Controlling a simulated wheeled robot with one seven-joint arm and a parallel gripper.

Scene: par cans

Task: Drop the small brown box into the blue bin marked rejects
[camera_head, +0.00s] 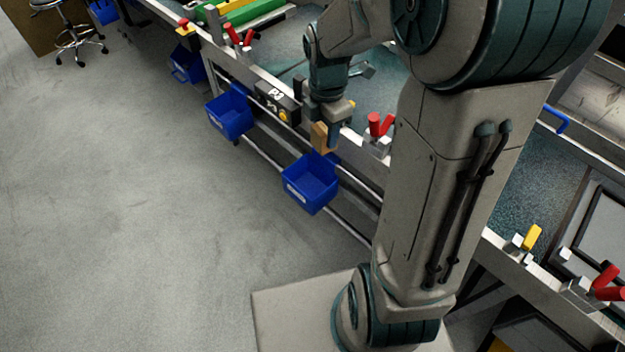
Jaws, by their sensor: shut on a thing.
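The small brown box (319,137) is held in my gripper (326,133), which points down. My gripper is shut on the box. The box is above the back edge of a blue bin (311,183) that hangs on the front of the workbench. That bin looks empty inside and has a small white label on its front, too small to read. A second blue bin (230,112) hangs farther left along the same bench, also with a pale label. I cannot tell from the labels which bin is marked rejects.
A third blue bin (187,66) hangs farther back. The grey floor (140,210) at left is clear; a stool (75,35) stands far off.

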